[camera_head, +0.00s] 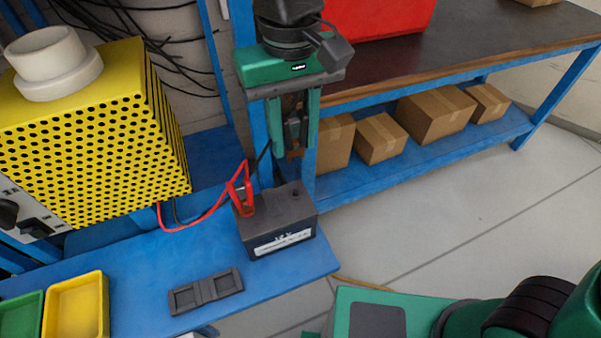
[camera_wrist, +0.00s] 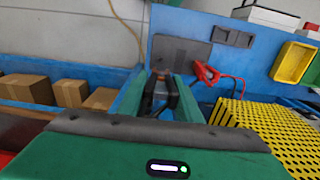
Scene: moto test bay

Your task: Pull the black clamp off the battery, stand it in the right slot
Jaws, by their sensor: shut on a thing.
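My gripper (camera_head: 294,148) is shut on the black clamp (camera_head: 292,128), which hangs between the green fingers above and behind the battery. The wrist view also shows the clamp (camera_wrist: 160,92) between the fingers (camera_wrist: 162,80). The dark battery (camera_head: 282,222) stands on the blue bench, and its right post is bare. A gap shows between the clamp and the battery top. The red clamp (camera_head: 243,200) sits on the battery's left post. The dark grey holder with two slots (camera_head: 205,291) lies in front of the battery, to the left; both slots look empty.
A yellow perforated charger (camera_head: 100,130) stands at left, with a red cable running to the red clamp. A yellow bin (camera_head: 76,306) and a green bin (camera_head: 20,318) are at the bench's lower left. Cardboard boxes (camera_head: 436,113) fill a low shelf at the back right.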

